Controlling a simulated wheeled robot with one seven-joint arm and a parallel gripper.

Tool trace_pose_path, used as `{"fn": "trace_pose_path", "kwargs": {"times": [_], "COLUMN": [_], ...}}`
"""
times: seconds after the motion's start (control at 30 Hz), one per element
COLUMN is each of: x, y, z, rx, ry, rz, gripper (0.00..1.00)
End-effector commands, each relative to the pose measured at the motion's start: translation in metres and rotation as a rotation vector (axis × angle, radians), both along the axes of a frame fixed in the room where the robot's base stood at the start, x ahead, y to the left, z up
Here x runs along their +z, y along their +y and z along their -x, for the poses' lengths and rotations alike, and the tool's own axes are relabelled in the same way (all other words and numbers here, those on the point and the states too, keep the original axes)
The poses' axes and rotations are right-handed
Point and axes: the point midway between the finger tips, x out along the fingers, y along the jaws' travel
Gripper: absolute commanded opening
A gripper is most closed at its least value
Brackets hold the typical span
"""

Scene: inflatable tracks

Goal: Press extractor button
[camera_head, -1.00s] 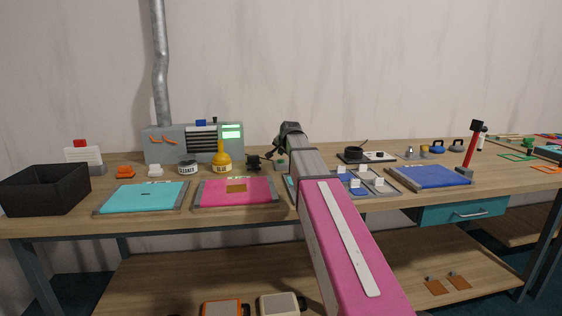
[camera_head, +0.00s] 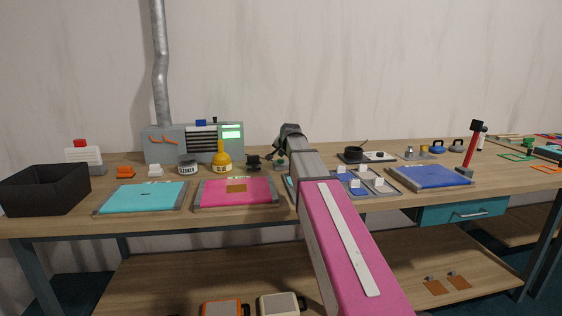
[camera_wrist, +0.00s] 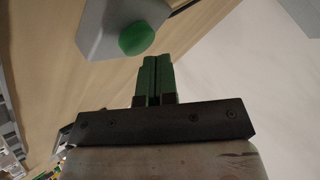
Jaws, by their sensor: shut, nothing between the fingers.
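In the wrist view, a round green button (camera_wrist: 137,38) sits on a grey box with slanted sides (camera_wrist: 107,22). My gripper (camera_wrist: 155,60) has its green fingers pressed together just beside the button, at its lower right in the picture; I see a small gap and no clear contact. In the head view, the grey extractor unit (camera_head: 165,144) stands at the back of the bench, with a silver pipe (camera_head: 160,70) rising from it and a lit green display. My gripper (camera_head: 279,156) is small there, right of the extractor and partly hidden by my arm.
A yellow glue bottle (camera_head: 222,158) and a cleaner jar (camera_head: 187,166) stand before the extractor. A small black object (camera_head: 253,162) stands left of my gripper. Turquoise (camera_head: 145,198) and pink (camera_head: 237,192) panels lie in front. A black pan (camera_head: 352,154) is to the right.

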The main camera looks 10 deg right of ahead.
Motion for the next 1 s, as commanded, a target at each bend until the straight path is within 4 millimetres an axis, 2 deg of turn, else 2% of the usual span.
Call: {"fn": "trace_pose_path", "kwargs": {"times": [1.0], "x": [-0.0091], "y": [0.0001], "z": [0.0001], "rx": [0.000], "ry": [0.001], "rz": [0.000], "gripper": [0.00]}}
